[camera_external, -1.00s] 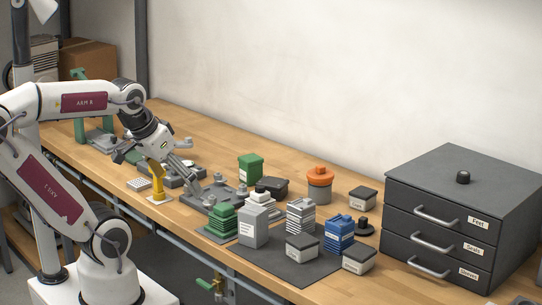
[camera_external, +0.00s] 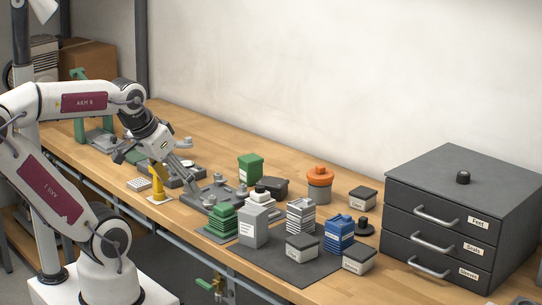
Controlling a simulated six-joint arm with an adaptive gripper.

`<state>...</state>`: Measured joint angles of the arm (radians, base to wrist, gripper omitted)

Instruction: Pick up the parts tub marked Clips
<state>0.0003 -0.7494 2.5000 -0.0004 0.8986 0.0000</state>
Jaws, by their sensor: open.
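Several small grey tubs with dark lids and white labels stand on the bench. One tub (camera_external: 362,198) is at the back right, near the drawer cabinet; its short label may read Clips, but the print is too small to be sure. Another tub (camera_external: 302,248) sits on the dark mat, and a third tub (camera_external: 358,259) stands at the mat's right edge; their labels are not clearly legible. My gripper (camera_external: 190,172) is open and appears empty over the left part of the bench, well left of all three tubs.
A dark mat (camera_external: 270,265) carries a grey box (camera_external: 254,228) and striped stacks. A green bin (camera_external: 250,167), an orange-lidded jar (camera_external: 320,183) and a grey fixture (camera_external: 215,190) stand behind. The drawer cabinet (camera_external: 465,215) closes off the right.

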